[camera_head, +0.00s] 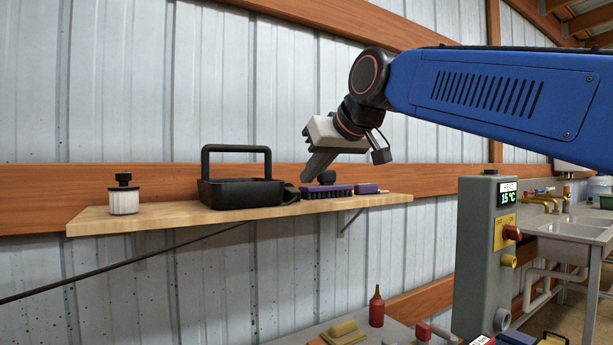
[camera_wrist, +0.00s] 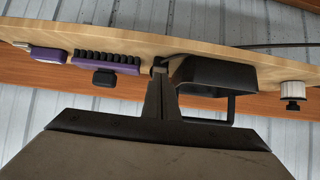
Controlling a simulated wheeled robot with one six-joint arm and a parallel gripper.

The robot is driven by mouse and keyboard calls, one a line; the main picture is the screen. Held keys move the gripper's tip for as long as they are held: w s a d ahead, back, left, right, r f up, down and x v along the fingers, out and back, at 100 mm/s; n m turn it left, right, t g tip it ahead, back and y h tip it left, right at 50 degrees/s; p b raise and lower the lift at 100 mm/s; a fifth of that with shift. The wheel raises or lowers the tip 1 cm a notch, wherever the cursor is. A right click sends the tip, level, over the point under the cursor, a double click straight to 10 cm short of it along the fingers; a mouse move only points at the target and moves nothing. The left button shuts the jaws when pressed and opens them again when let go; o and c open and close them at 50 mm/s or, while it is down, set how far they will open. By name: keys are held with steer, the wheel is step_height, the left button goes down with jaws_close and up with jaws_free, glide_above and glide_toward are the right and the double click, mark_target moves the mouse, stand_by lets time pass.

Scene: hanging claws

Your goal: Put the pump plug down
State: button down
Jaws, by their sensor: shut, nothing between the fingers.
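My gripper (camera_head: 308,177) is shut and empty, angled down over the wooden shelf (camera_head: 160,218). In the wrist view its closed fingers (camera_wrist: 160,80) point at the shelf between the black tray and the purple brush. A small dark piece (camera_head: 291,194) lies between tray and brush, close to the fingertips; whether they touch is unclear. I cannot tell for sure which thing is the pump plug. A white cylinder with a black knob (camera_head: 124,199) stands upright at the shelf's left end.
The black tray with a tall handle (camera_head: 240,192) stands left of my gripper. The purple brush (camera_head: 327,192) and a small purple block (camera_head: 366,188) lie to the right. The shelf is clear between tray and white cylinder. A grey control box (camera_head: 476,255) stands lower right.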

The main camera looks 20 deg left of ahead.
mark_target(296, 191)
steer(key=s+d, duration=0.7)
steer(key=d, duration=0.1)
steer(key=c, duration=2.1)
jaws_free()
steer(key=shift+w, duration=0.1)
steer(key=o, duration=0.3)
steer(key=shift+a+r, duration=0.1)
steer(key=shift+w+a+r+t+y, duration=0.25)
steer(key=shift+r+t+y, duration=0.15)
steer(key=shift+y, duration=0.1)
steer(key=shift+w+a+r+t+y, duration=0.2)
steer(key=shift+w+r+t+y, duration=0.1)
steer(key=shift+r+y, duration=0.15)
steer(key=shift+f, duration=0.1)
steer(key=x, duration=1.7)
steer(key=shift+a+f, duration=0.1)
steer(key=shift+a, duration=0.05)
steer(key=c, duration=0.7)
